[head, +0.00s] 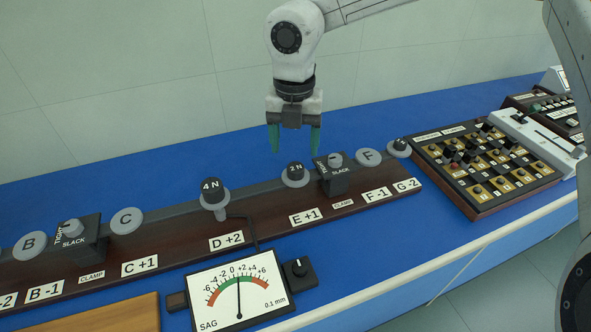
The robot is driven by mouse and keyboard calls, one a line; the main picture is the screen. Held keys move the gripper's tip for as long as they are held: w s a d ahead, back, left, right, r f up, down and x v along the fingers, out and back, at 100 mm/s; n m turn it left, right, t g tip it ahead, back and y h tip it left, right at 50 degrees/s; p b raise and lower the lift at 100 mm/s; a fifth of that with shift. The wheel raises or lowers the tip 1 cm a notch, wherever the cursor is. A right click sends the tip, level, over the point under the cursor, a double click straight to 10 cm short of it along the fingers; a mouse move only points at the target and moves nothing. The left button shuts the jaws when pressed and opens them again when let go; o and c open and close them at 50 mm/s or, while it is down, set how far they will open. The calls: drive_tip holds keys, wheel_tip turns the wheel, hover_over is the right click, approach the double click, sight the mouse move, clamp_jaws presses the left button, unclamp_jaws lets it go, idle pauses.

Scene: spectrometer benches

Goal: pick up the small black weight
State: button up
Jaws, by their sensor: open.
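Three black weights sit on grey round pads along the rail. The largest, marked 4 N (211,190), is on the pad at D +2. A smaller one, its label ending in N (295,170), is on the pad at E +1. The smallest-looking one (399,143) is on the pad near G -2, its marking too small to read. My gripper (295,148) points down with green fingers apart and nothing between them. In the picture it is just above the weight at E; its exact height over it is hard to tell.
A clamp block marked SLACK (334,180) stands just right of the E weight, and another clamp (80,242) is at left. The SAG meter (238,290) is in front, its needle near zero. A knob panel (483,165) is at right. Blue bench (370,250) is clear in front.

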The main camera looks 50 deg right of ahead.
sight(296, 166)
drive_tip(key=shift+f+p, duration=0.4)
drive_tip(key=shift+f, duration=2.4)
drive_tip(key=shift+d, duration=0.1)
drive_tip(key=shift+c, duration=0.2)
drive_tip(key=c, duration=1.2)
drive_tip(key=shift+r, duration=0.1)
drive_tip(key=shift+c, duration=0.2)
